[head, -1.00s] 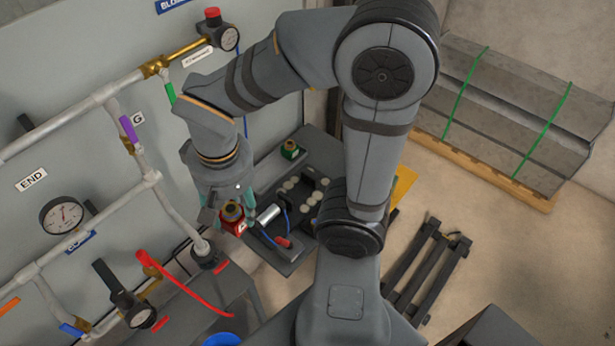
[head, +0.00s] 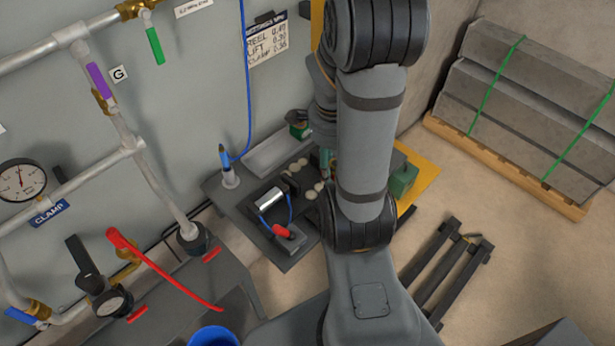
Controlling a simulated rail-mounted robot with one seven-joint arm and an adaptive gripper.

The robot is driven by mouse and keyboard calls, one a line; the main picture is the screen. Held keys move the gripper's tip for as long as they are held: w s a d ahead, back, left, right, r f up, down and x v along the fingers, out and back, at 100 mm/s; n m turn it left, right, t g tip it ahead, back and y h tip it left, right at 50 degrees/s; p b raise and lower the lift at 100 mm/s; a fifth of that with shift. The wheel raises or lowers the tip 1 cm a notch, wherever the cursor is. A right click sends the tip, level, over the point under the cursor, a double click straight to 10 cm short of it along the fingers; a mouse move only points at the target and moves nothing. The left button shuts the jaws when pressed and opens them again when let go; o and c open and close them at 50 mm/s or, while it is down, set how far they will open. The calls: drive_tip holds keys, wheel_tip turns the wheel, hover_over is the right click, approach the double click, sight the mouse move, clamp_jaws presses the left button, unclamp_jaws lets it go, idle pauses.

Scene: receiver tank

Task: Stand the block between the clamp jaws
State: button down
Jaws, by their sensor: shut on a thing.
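My gripper (head: 325,158) is mostly hidden behind my own arm; only a teal strip of finger shows above the dark workbench (head: 225,203). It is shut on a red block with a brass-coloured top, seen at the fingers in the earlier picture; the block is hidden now. A green block (head: 299,131) with a dark round top stands at the back of the bench. A larger green block (head: 404,179) is right of my arm, by a yellow panel. A silver cylinder (head: 269,199) lies in a dark holder that may be the clamp; I cannot make out its jaws.
A red-tipped part (head: 284,233) with a blue cable lies at the bench front. A blue-tipped probe (head: 226,166) stands at its left. Pipes, a gauge (head: 20,182) and a long red lever (head: 160,268) are at left. A dark rack (head: 442,270) is on the floor at right.

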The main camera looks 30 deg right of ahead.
drive_tip(key=w+f, duration=0.2)
drive_tip(key=w, duration=0.1)
drive_tip(key=w+a+f+p, duration=0.1)
drive_tip(key=w+f, duration=0.1)
drive_tip(key=w, duration=0.2)
drive_tip(key=w+f+p, duration=0.1)
drive_tip(key=w+f, duration=0.1)
drive_tip(key=w, duration=0.2)
drive_tip(key=shift+a+f, duration=0.15)
drive_tip(key=shift+f, duration=0.15)
wheel_tip(320, 180, down, 3)
drive_tip(key=shift+f, duration=0.55)
drive_tip(key=shift+f, duration=0.2)
drive_tip(key=c, duration=1.2)
unclamp_jaws()
drive_tip(key=shift+r, duration=0.1)
